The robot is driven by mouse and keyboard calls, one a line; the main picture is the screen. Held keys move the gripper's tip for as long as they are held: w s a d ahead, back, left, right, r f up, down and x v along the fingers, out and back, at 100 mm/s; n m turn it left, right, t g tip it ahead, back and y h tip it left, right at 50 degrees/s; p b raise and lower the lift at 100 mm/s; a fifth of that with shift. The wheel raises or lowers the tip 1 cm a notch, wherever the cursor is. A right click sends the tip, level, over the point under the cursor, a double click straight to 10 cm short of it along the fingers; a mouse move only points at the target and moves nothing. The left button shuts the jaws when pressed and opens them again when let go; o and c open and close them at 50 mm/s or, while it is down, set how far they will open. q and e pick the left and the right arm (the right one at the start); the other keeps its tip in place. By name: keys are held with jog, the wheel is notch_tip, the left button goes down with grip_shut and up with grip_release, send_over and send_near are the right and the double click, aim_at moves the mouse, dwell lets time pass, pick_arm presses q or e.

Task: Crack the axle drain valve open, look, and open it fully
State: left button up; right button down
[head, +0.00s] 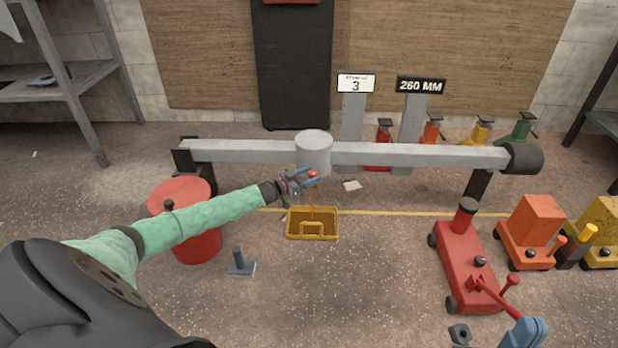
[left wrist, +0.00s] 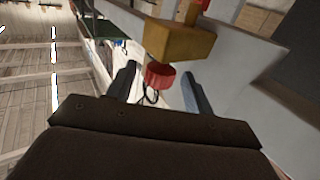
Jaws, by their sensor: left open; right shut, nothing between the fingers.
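The axle is a long grey beam with a pale cylindrical hub (head: 313,150) in its middle. The drain valve's red knob (head: 313,174) shows just under the hub. In the left wrist view the valve is a brass-yellow block (left wrist: 178,40) with the red knob (left wrist: 159,75) below it. My left gripper (head: 305,181) is open at the knob, its fingers (left wrist: 160,88) on either side; contact cannot be told. A thin yellowish line runs below the valve toward the yellow tray (head: 290,232); I cannot tell if it is liquid.
A red drum (head: 200,243) stands left of the tray, beneath my left arm. A small grey-blue stand (head: 240,264) is on the floor nearby. Signs reading 3 (head: 356,84) and 260 MM (head: 420,86) stand behind.

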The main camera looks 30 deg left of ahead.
pick_arm(q)
jog(key=c, duration=1)
